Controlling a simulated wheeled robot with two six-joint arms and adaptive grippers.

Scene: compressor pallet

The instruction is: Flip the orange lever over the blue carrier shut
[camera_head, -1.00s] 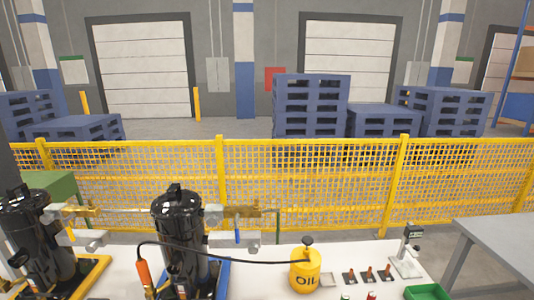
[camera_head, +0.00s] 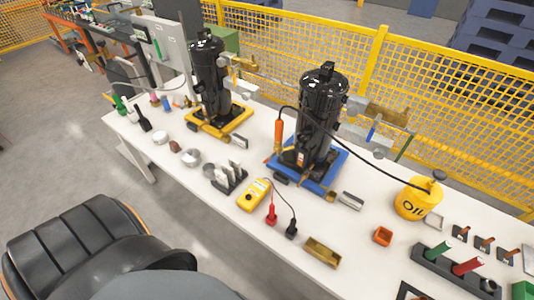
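The blue carrier (camera_head: 325,181) lies on the white table and bears a tall black compressor (camera_head: 321,115). An orange lever or handle (camera_head: 279,135) stands nearly upright at the carrier's left side, in front of the compressor. A black hose runs close to its top; I cannot tell whether they join. The lever's lower end is too small to make out. Neither of my grippers is in view.
A second black compressor stands on a yellow carrier (camera_head: 218,125) to the left. A yellow meter (camera_head: 254,194), a brass-coloured tray (camera_head: 323,252) and an orange block (camera_head: 383,236) lie in front. The oil can (camera_head: 417,201) stands right. A yellow fence (camera_head: 450,100) runs behind.

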